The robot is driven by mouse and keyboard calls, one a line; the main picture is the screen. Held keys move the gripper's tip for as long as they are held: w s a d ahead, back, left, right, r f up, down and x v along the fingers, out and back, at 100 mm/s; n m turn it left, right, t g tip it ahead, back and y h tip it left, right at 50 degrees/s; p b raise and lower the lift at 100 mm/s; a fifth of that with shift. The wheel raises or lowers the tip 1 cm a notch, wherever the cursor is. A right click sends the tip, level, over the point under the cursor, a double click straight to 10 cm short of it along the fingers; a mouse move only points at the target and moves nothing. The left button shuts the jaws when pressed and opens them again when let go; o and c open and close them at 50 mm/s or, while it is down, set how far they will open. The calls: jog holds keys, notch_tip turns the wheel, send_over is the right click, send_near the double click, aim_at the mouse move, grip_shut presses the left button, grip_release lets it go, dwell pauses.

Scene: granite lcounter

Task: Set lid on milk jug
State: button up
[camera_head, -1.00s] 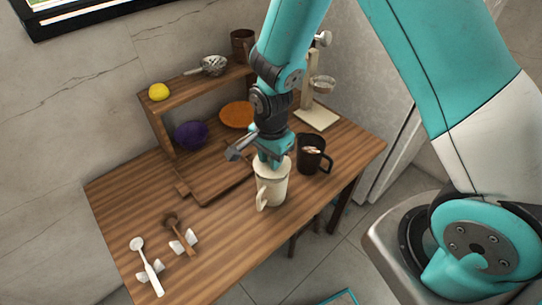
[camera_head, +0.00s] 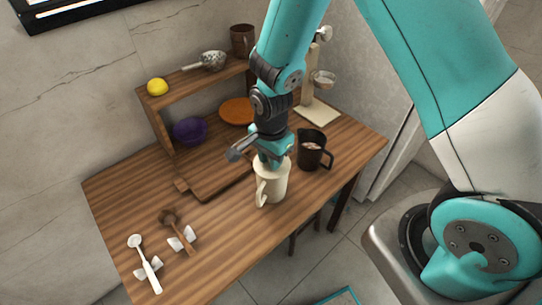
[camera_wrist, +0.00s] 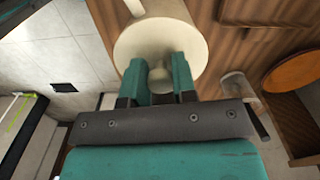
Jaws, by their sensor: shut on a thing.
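The cream milk jug (camera_head: 273,187) stands upright near the table's front edge, its handle toward the front left. My gripper (camera_head: 270,160) points down right over the jug's mouth. In the wrist view my gripper (camera_wrist: 160,80) is shut on the knob of the round cream lid (camera_wrist: 160,38). The lid lies across the top of the jug, and part of the jug (camera_wrist: 172,8) shows beyond its rim. My fingers hide part of the lid, and I cannot tell whether it is fully seated.
A dark mug (camera_head: 312,150) stands close right of the jug. A wooden tray (camera_head: 215,183) lies behind left. A shelf (camera_head: 165,130), purple bowl (camera_head: 190,131), orange plate (camera_head: 237,111) and dripper stand (camera_head: 318,112) are farther back. Spoons (camera_head: 146,265) lie front left.

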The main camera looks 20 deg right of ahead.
jog(key=shift+f, duration=0.1)
jog(key=o, duration=1)
jog(key=shift+c, duration=0.2)
notch_tip(320, 180, up, 18)
jog(key=shift+f+b, duration=0.25)
jog(key=shift+b, duration=0.2)
jog(key=s+a+r+n+y, duration=0.2)
jog(key=s+r+n, duration=0.2)
jog(key=s+n, duration=0.5)
jog(key=s+a+r+n+y, duration=0.2)
jog(key=s+r+n, duration=0.1)
jog(key=s+n, duration=0.6)
jog(key=shift+s+r+n, duration=0.2)
jog(key=shift+r+n, duration=0.2)
jog(key=shift+n, duration=0.6)
